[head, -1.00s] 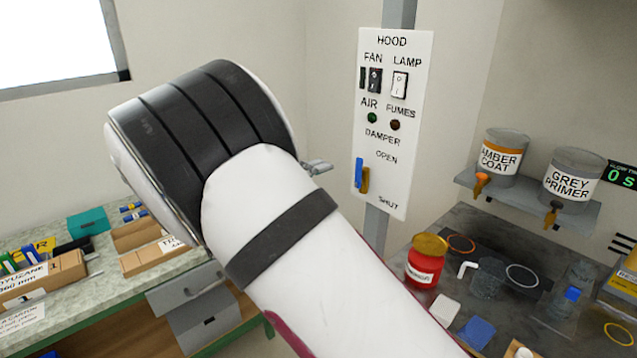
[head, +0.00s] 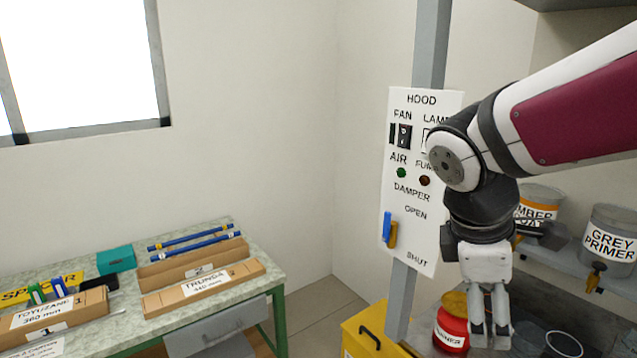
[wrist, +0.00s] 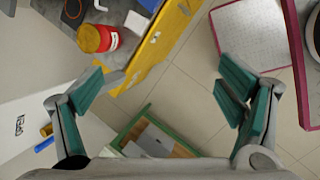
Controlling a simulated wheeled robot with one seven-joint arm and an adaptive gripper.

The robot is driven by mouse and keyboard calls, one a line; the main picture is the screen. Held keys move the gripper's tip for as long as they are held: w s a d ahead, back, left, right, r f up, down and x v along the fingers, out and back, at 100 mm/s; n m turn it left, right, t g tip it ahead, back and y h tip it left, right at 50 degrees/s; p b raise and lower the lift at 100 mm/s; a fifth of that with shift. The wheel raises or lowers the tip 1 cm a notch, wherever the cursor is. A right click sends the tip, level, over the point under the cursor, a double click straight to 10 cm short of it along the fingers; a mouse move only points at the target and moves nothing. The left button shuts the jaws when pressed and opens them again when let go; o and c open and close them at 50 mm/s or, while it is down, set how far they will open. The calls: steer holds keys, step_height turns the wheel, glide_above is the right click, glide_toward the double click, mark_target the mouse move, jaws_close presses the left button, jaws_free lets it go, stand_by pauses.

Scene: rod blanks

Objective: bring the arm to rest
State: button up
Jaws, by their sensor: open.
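My gripper (head: 490,325) hangs fingers-down in the head view, in front of the hood post and the right-hand bench, with the red thinner can (head: 451,330) just behind and left of it. In the wrist view my gripper (wrist: 160,95) has its two green-padded fingers wide apart with nothing between them. The red can with its yellow lid (wrist: 98,38) shows there at the upper left, outside the fingers. My arm comes in from the right in the head view and hides part of the hood panel (head: 405,240) and part of the amber coat pot (head: 538,205).
The grey primer pot (head: 612,240) stands on a shelf at right. A yellow cabinet (head: 365,335) is below the panel. A green-framed bench (head: 225,270) at left bears cardboard boxes (head: 200,287) and blue rods (head: 190,241). Open floor (head: 318,285) lies between the benches.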

steer(key=s+a+r+m+t+y, duration=0.2)
steer(key=s+a+m+t+y, duration=0.1)
steer(key=s+m, duration=0.7)
steer(key=m+y, duration=0.1)
steer(key=m, duration=0.2)
steer(key=shift+a+r+t, duration=0.3)
steer(key=shift+a+r, duration=0.1)
stand_by(0.7)
